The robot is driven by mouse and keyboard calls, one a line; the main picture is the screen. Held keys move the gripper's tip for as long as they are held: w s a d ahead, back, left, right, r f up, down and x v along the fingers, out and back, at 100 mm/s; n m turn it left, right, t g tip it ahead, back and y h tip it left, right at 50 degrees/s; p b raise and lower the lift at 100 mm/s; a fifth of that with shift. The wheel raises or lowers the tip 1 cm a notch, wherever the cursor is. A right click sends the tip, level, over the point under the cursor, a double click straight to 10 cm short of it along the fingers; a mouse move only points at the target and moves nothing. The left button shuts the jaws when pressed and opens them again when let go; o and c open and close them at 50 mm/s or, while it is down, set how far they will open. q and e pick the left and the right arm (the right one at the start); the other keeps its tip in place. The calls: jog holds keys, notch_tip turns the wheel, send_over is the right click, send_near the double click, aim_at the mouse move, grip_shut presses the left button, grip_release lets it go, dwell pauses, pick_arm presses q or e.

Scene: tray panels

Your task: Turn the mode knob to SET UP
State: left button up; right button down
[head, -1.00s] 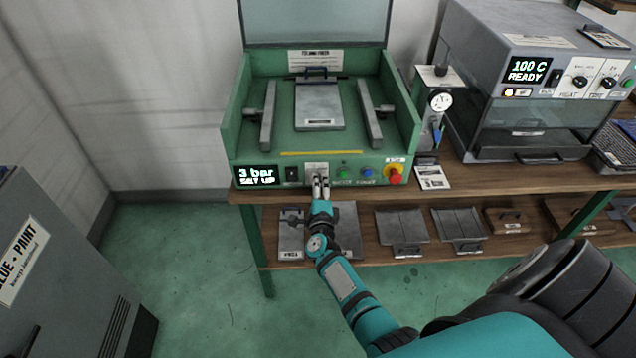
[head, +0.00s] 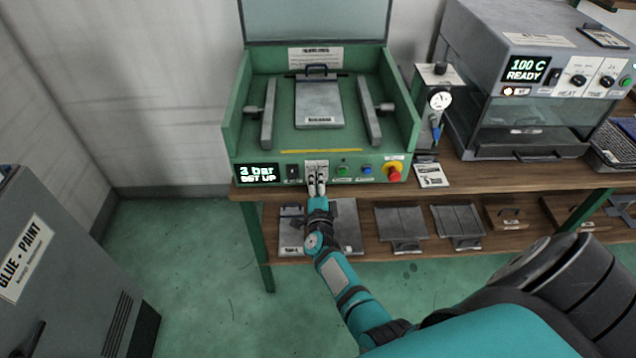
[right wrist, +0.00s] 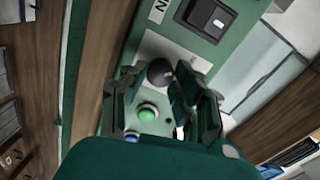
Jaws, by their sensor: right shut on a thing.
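The green forming press (head: 262,140) stands on the bench, and its display (head: 257,173) reads 3 bar, SET UP. The dark round mode knob (right wrist: 160,72) is on the white label plate of the front panel. In the head view my right gripper (head: 316,183) covers most of it. In the right wrist view my right gripper (right wrist: 158,88) has one finger on each side of the knob and is shut on it. The knob's pointer and the plate's lettering are too small or hidden to read. My left gripper is in neither view.
Right of the knob on the panel are a green button (head: 343,170), a blue button (head: 366,169) and a red emergency stop (head: 394,174). A black rocker switch (head: 292,172) sits to its left. Metal plates (head: 400,228) lie on the shelf below.

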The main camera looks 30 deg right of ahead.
jog(key=shift+f, duration=0.1)
jog(key=c, duration=1)
grip_release()
jog(key=v, duration=0.7)
jog(key=shift+s+a, duration=0.2)
